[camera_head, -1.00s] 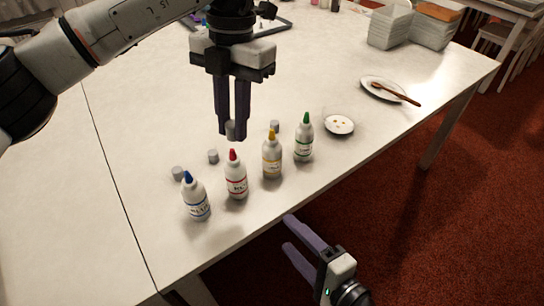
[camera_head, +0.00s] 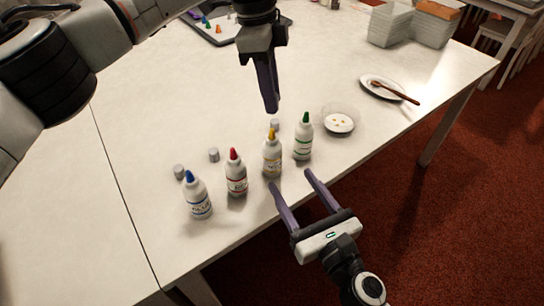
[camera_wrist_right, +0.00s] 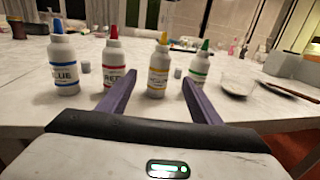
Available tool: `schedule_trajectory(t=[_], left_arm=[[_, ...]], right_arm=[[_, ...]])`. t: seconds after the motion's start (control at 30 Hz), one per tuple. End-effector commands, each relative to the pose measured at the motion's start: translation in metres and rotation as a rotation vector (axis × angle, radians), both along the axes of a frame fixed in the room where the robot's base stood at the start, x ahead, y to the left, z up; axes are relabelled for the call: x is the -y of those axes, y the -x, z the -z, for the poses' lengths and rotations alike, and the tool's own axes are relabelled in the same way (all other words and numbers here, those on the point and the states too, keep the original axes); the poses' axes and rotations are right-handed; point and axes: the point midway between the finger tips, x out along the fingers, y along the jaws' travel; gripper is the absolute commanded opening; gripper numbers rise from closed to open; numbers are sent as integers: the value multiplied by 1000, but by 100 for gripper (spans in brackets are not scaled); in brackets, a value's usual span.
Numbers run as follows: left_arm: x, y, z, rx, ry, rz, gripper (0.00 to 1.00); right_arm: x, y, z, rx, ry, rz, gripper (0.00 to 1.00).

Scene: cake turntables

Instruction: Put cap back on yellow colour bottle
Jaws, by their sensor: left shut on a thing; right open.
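The yellow bottle (camera_head: 272,157) stands upright on the table between the red bottle (camera_head: 236,176) and the green bottle (camera_head: 303,140). Its yellow nozzle is bare. My left gripper (camera_head: 271,108) is above and behind it, pointing down and seen edge-on. It is shut on a grey cap, which its fingers now hide. My right gripper (camera_head: 290,179) is open and empty at the table's front edge. Its fingers point towards the yellow bottle. In the right wrist view, the yellow bottle (camera_wrist_right: 158,77) shows beyond and between the fingertips, not gripped.
The blue bottle (camera_head: 197,198) stands at the left of the row. Grey caps lie behind the bottles: one left cap (camera_head: 179,171), one middle cap (camera_head: 214,155), one right cap (camera_head: 275,124). A small dish (camera_head: 339,123) and a plate (camera_head: 376,82) are to the right.

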Motion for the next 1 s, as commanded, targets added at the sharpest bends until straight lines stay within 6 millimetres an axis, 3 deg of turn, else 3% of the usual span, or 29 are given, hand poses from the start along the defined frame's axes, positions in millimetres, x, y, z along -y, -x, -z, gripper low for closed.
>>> schedule_trajectory(t=[0.3,0.47,1.0], left_arm=[[0,0,0,0,0,0,0],[0,0,0,0,0,1,0],[0,0,0,0,0,2,0]], right_arm=[[0,-1,0,-1,-2,1,59],[-5,-11,-1,3,-1,0,59],[-44,-95,-1,1,-2,2,59]])
